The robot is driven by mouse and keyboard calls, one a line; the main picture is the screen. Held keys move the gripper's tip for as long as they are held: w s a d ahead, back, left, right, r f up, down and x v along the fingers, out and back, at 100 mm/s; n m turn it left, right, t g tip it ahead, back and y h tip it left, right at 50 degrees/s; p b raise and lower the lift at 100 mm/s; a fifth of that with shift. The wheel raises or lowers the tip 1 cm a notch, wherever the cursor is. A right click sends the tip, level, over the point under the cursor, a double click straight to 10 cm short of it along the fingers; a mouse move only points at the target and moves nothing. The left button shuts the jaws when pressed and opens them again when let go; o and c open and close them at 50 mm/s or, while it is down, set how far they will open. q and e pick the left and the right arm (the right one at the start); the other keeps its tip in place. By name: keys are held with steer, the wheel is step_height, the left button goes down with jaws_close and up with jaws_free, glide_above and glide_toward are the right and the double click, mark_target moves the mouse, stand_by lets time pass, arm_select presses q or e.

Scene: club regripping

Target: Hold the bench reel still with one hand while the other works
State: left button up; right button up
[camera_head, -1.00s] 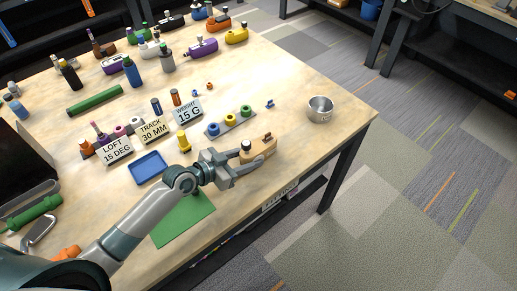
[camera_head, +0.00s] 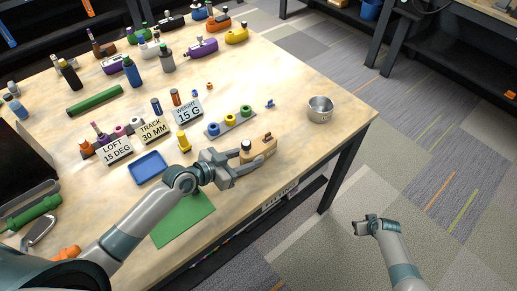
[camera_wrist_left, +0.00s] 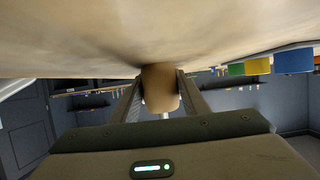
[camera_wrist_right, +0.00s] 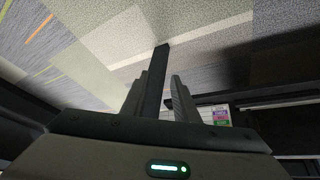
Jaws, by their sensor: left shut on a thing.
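The bench reel, which I take to be the tan wooden block with a dark knob (camera_head: 264,148), stands near the table's front edge. My left gripper (camera_head: 248,164) is shut on it, with one finger on each side. In the left wrist view the tan body of the reel (camera_wrist_left: 160,88) sits between the two fingers, close to the tabletop. My right gripper (camera_head: 366,224) is off the table, over the floor to the right. In the right wrist view its fingers (camera_wrist_right: 162,85) are apart with nothing held between them.
A metal bowl (camera_head: 320,108) stands near the right corner. A grey strip with blue, yellow and green rings (camera_head: 230,122) lies behind the reel. Label cards, a blue tray (camera_head: 150,167) and a green mat (camera_head: 184,219) are left of it.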

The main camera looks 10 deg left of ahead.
steer(key=w+r+t, duration=0.1)
steer(key=w+r, duration=1.1)
steer(key=w, duration=0.1)
steer(key=w+a+r+n+t+y, duration=0.15)
steer(key=w+r, duration=0.35)
steer(key=r, duration=0.5)
steer(key=w+a+r+n+y, duration=0.1)
steer(key=w+a+r+n, duration=0.1)
steer(key=w+r, duration=0.6)
steer(key=w+a+r+n+t+y, duration=0.1)
steer(key=w+a+r, duration=0.15)
steer(key=r, duration=0.85)
steer(key=s+a+r+n+g+y, duration=0.1)
steer(key=s+a+r+n+g, duration=0.15)
steer(key=a, duration=0.55)
steer(key=s+a+r+n+g, duration=0.1)
steer(key=s+a+r+n, duration=0.2)
steer(key=a, duration=0.5)
steer(key=s+a+r+n+g+y, duration=0.1)
steer(key=s+a+r+n+g, duration=0.2)
steer(key=a, duration=0.5)
steer(key=s+a+r+n+g+h, duration=0.1)
steer(key=s+a+n+h, duration=0.2)
steer(key=s+a+n, duration=0.2)
steer(key=s+a+r+n+g+h, duration=0.1)
steer(key=s+a+n, duration=0.4)
steer(key=s, duration=0.5)
steer(key=shift+s+a+r+n+h, duration=0.25)
steer(key=shift+r+n+h, duration=0.5)
steer(key=shift+h, duration=0.4)
